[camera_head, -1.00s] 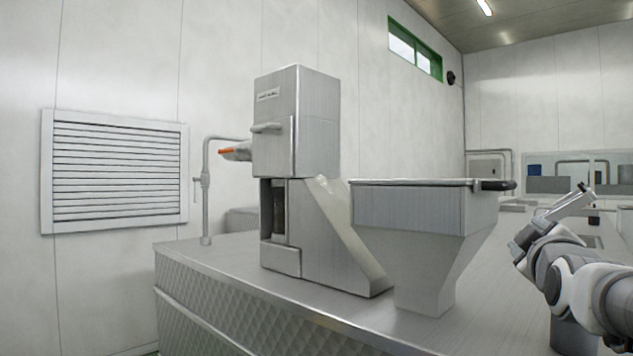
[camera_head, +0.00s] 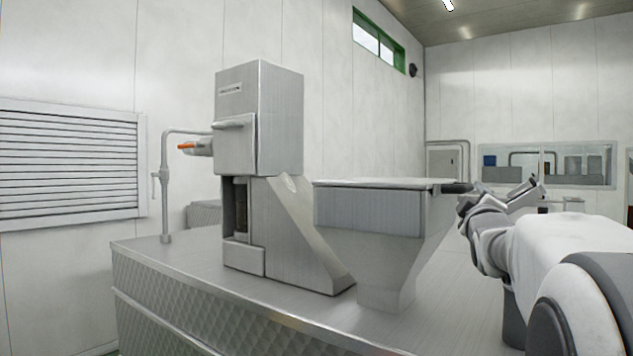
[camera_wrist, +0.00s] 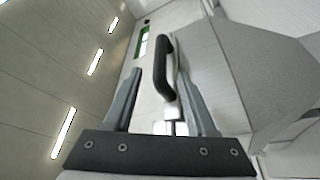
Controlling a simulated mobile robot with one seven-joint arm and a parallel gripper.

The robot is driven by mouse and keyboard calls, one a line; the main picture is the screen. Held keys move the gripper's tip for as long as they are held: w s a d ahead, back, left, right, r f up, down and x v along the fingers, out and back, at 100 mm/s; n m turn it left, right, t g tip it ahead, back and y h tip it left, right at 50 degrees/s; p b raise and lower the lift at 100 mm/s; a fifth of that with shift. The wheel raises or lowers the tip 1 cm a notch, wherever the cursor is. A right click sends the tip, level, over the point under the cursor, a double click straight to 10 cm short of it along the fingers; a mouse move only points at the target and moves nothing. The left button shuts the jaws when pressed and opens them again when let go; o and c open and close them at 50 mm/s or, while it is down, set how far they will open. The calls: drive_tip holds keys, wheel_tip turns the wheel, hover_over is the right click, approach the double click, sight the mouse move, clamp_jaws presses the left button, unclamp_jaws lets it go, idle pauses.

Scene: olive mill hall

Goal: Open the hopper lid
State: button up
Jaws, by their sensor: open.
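The hopper (camera_head: 366,212) is a grey metal funnel on the bench, and its flat lid (camera_head: 385,184) lies shut on top. A dark bar handle (camera_head: 457,188) sticks out from the lid's right side. In the wrist view the black curved handle (camera_wrist: 166,72) appears between my two open fingers, near their tips. I cannot tell whether a finger touches it. My gripper (camera_head: 535,187) is just right of the handle in the head view, partly overlapped by my arm. It also shows, open, in the wrist view (camera_wrist: 158,75). The hopper wall (camera_wrist: 275,65) fills the right of that view.
A tall metal mill housing (camera_head: 258,120) stands left of the hopper on the steel bench (camera_head: 190,275). A pipe with a tap (camera_head: 165,190) rises at the bench's left end. A louvred vent (camera_head: 70,160) is on the wall behind.

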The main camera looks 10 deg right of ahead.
drive_tip(key=p+x, duration=0.3)
drive_tip(key=x, duration=0.6)
drive_tip(key=shift+a+p, duration=0.1)
drive_tip(key=shift+p, duration=0.3)
clamp_jaws()
idle(1.0)
